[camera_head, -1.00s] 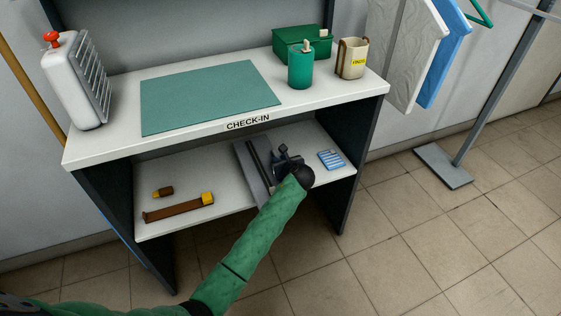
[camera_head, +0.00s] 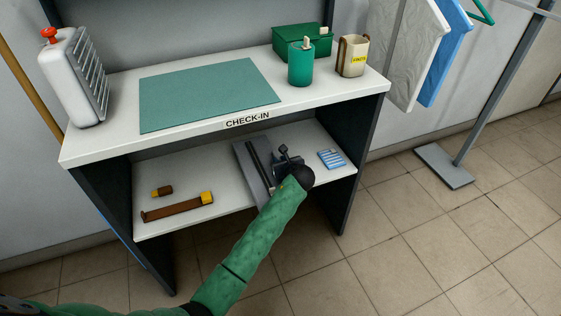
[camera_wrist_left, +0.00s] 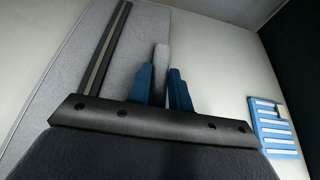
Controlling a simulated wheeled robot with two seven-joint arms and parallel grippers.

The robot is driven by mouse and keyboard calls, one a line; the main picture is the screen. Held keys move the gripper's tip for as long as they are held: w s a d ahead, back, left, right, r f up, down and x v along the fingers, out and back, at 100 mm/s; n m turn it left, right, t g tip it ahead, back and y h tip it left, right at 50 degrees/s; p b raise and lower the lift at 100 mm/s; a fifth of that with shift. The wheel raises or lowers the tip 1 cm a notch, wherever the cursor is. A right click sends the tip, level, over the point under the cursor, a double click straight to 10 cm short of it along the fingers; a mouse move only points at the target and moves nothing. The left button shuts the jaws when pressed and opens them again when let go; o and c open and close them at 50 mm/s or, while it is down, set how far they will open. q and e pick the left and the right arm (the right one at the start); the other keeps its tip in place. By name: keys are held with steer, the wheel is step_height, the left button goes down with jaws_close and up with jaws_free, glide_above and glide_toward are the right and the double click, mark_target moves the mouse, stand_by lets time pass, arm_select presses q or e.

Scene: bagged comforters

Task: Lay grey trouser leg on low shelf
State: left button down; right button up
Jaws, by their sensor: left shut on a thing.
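The grey trouser leg (camera_head: 246,167) lies as a flat, long grey piece on the low shelf (camera_head: 222,182) of the check-in desk. A dark strip with a paler line runs along it; both also show in the left wrist view (camera_wrist_left: 63,80). My left gripper (camera_head: 284,158) is over the shelf, at the right side of the grey piece. In the left wrist view, its blue fingers (camera_wrist_left: 161,82) are shut on a narrow pale grey piece that stands between them. The wrist hides where this piece joins the rest. My right gripper is not in view.
A blue-and-white striped item (camera_head: 331,159) lies right of the gripper. A brown bar with a yellow end (camera_head: 178,207) and a small brown piece (camera_head: 162,192) lie at shelf left. The desk top (camera_head: 120,147) overhangs the shelf; a dark side panel (camera_head: 352,195) closes its right.

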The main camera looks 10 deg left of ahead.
arm_select(q)
steer(key=shift+f, duration=0.5)
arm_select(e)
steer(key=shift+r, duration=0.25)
arm_select(q)
steer(key=c, duration=0.6)
jaws_free()
steer(key=shift+f, duration=0.1)
steer(key=shift+p, duration=0.35)
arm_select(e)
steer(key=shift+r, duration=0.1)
arm_select(q)
steer(key=shift+s+d+r+p, duration=0.15)
steer(key=shift+s+r+p, duration=0.05)
steer(key=shift+r+p, duration=0.1)
steer(key=shift+s+d+r+p, duration=0.25)
steer(key=shift+s+r+p, duration=0.2)
steer(key=shift+p, duration=0.55)
steer(key=shift+d+r, duration=0.1)
steer(key=shift+s+p, duration=0.1)
steer(key=shift+p, duration=0.25)
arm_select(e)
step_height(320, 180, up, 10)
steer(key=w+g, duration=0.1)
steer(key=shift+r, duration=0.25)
